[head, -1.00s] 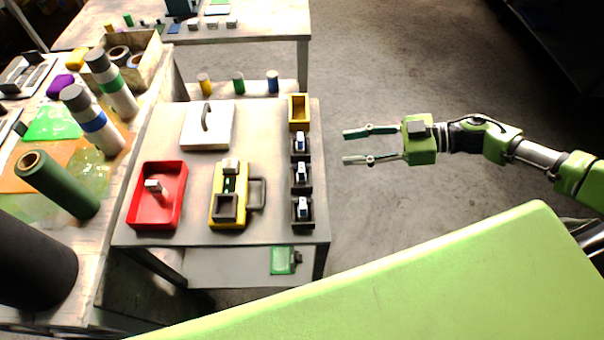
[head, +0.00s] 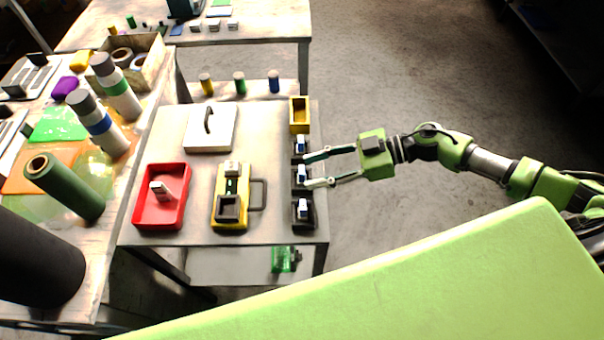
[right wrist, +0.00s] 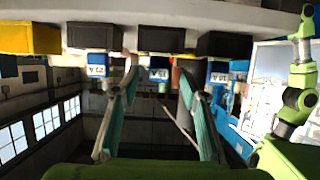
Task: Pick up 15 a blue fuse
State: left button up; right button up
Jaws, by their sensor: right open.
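Three black holders stand in a column along the cart's right edge, each with a blue-and-white fuse: the back fuse (head: 300,145), the middle fuse (head: 301,170) and the front fuse (head: 303,204). My right gripper (head: 314,170) is open and empty, its fingers reaching over the cart edge around the middle holder's level. In the right wrist view, the fingers (right wrist: 158,80) spread on either side of the middle blue fuse (right wrist: 158,74). The labels are tiny; the middle one seems to read 15 A. Whether a finger touches anything, I cannot tell. My left gripper is not in view.
A yellow bin (head: 299,112) stands behind the holders. A yellow device with a handle (head: 230,205), a red tray (head: 148,213) with a small part, and a white lidded box (head: 208,140) share the cart. Open floor (head: 420,110) lies to the right.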

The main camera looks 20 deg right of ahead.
aim_at(302, 173)
jog(key=p+x, duration=0.1)
jog(key=x, duration=0.3)
jog(key=shift+w+f, duration=0.1)
jog(key=shift+d, duration=0.1)
grip_shut()
